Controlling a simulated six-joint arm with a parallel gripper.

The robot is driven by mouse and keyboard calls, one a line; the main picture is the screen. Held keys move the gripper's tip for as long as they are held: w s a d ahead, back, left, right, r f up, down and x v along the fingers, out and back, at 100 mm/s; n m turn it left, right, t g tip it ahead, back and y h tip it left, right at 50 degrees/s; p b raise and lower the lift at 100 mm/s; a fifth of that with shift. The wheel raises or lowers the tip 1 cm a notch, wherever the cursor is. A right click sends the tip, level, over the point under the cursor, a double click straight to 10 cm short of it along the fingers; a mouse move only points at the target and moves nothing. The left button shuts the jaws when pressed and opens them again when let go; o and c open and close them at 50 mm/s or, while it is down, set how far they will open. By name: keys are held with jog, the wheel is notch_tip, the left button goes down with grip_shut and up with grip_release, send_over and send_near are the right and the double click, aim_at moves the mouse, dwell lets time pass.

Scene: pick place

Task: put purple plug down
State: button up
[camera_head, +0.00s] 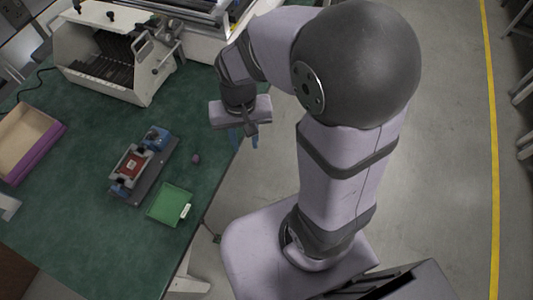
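A small purple plug (196,158) rests on the green table top, right of a grey fixture with blue end blocks and a red piece, and above a green tray. My gripper (246,138) hangs near the table's right edge, to the right of and apart from the plug. Bluish finger parts show below its body. They are too small to tell whether they are open or shut, and I see no purple thing between them.
The fixture (147,187) and green tray (163,211) stand near the plug. A box with a purple side (38,157) is at the left. A white machine (125,85) stands at the back. The table (60,240) has clear room at the lower left.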

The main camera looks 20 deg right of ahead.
jog(key=s+d+n, duration=0.2)
jog(key=s+d, duration=0.1)
jog(key=s, duration=0.3)
jog(key=shift+d+f+n, duration=0.25)
jog(key=shift+d+n, duration=0.05)
jog(key=shift+n, duration=0.1)
dwell(1.8)
